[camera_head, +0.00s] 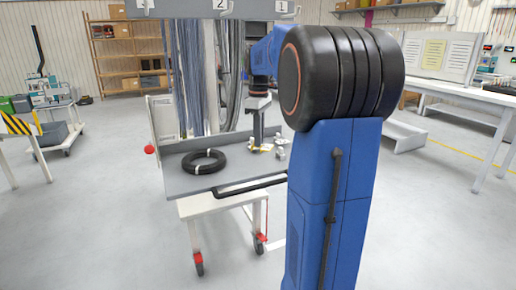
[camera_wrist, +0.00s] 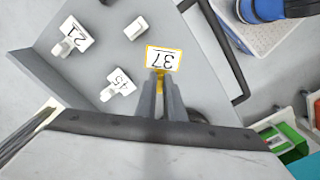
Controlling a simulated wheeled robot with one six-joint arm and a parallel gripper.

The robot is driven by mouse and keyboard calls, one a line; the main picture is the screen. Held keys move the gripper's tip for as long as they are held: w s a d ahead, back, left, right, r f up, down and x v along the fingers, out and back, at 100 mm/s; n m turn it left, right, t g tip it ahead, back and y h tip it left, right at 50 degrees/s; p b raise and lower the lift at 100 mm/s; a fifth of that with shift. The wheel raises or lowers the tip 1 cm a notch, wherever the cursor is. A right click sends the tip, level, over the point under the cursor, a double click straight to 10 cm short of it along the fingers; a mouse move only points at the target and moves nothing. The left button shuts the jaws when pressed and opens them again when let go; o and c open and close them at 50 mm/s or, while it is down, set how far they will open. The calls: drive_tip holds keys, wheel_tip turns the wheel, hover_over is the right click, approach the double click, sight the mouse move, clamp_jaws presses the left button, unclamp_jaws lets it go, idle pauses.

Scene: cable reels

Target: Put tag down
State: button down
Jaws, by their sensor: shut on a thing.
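The tag (camera_wrist: 163,61) is a white plate with a yellow border and the number 37, upside down in the wrist view. My gripper (camera_wrist: 160,84) is shut on the yellow part below the plate. In the head view my gripper (camera_head: 257,144) is low over the right part of the grey cart top (camera_head: 180,182), with yellow showing at its tip. I cannot tell whether the tag touches the cart top. White tags 21 (camera_wrist: 73,37) and 45 (camera_wrist: 118,84) stand on the cart top, beside a small white block (camera_wrist: 134,28).
A black cable coil (camera_head: 204,162) lies on the left of the cart top. Hanging cables (camera_head: 190,80) rise at the back. A black handle bar (camera_head: 250,186) runs along the front edge. Bare cart top lies around the tags.

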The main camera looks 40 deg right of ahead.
drive_tip(key=shift+f, duration=1.95)
drive_tip(key=shift+f, duration=0.1)
drive_tip(key=c, duration=1.9)
unclamp_jaws()
drive_tip(key=shift+o, duration=0.2)
wheel_tip(320, 180, up, 12)
drive_tip(key=shift+r, duration=0.1)
